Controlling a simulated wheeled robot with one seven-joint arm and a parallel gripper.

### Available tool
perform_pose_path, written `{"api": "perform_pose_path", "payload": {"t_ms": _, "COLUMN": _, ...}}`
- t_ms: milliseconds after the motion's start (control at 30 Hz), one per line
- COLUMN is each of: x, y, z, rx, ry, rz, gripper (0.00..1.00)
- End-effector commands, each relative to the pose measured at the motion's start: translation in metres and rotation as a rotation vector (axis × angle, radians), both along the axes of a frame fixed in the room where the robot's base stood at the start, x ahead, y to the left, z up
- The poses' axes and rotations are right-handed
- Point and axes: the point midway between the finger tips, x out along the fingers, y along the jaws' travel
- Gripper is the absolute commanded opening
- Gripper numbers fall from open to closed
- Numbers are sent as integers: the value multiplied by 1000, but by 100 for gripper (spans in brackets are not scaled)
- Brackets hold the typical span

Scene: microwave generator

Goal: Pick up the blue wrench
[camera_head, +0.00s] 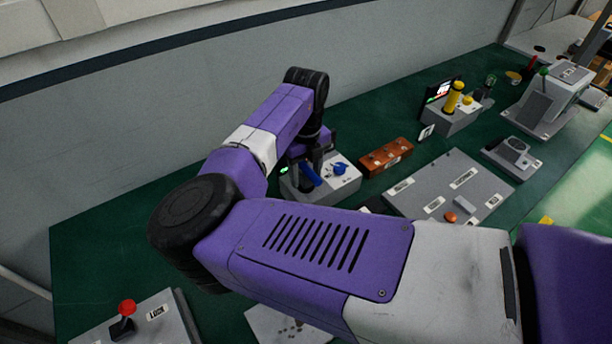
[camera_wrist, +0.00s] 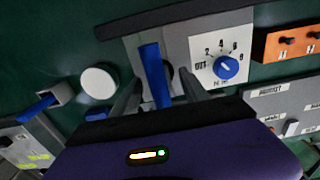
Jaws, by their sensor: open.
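A blue bar-shaped handle, which looks like the blue wrench (camera_wrist: 152,70), stands up between the two fingers of my gripper (camera_wrist: 160,76) in the wrist view. My gripper is open, with a finger on each side of the handle and no clear grip on it. In the head view the blue wrench (camera_head: 310,176) shows at the left of a grey box with a blue dial (camera_head: 340,170), under my gripper (camera_head: 305,162). The lower end of the wrench is hidden in both views.
An orange-brown block (camera_head: 385,158) stands right of the grey box, with a flat grey panel (camera_head: 450,185) beyond it. A white round piece (camera_wrist: 99,82) and another blue handle (camera_wrist: 36,108) lie left in the wrist view. A wall runs behind the green bench.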

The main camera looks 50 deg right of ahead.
Motion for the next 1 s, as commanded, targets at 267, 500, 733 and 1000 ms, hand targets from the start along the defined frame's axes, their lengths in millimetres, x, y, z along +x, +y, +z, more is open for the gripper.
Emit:
{"api": "perform_pose_path", "payload": {"t_ms": 267, "x": 0, "y": 0, "z": 0, "rx": 0, "ry": 0, "rz": 0, "gripper": 21}}
{"api": "perform_pose_path", "payload": {"t_ms": 500, "x": 0, "y": 0, "z": 1, "rx": -1, "ry": -1, "rz": 1, "gripper": 0}}
{"api": "perform_pose_path", "payload": {"t_ms": 733, "x": 0, "y": 0, "z": 2, "rx": -1, "ry": -1, "rz": 1, "gripper": 0}}
{"api": "perform_pose_path", "payload": {"t_ms": 1000, "x": 1, "y": -1, "z": 19, "rx": -3, "ry": -2, "rz": 1, "gripper": 0}}
